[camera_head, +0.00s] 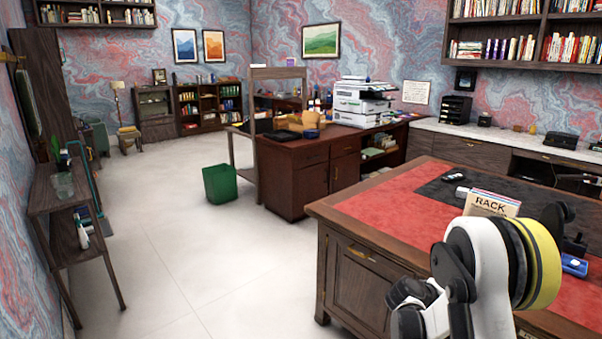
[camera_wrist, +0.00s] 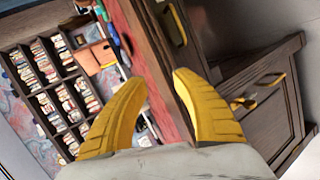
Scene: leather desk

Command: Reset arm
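My arm shows at the lower right of the head view, bent in front of the leather desk (camera_head: 385,212). In the wrist view, the two yellow fingers of my gripper (camera_wrist: 161,79) stand apart with nothing held between them. The wrist picture is tilted, with the desk's red top (camera_wrist: 145,60) and wooden drawer front (camera_wrist: 262,105) beyond the fingers. In the head view I cannot make out the fingertips.
On the desk are a box marked RACK (camera_head: 491,203), close behind my arm, and a blue item (camera_head: 574,265) to its right. A second desk (camera_head: 300,177) with a printer (camera_head: 362,103), a green bin (camera_head: 219,184) and a side shelf (camera_head: 62,215) stand around. The middle floor is clear.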

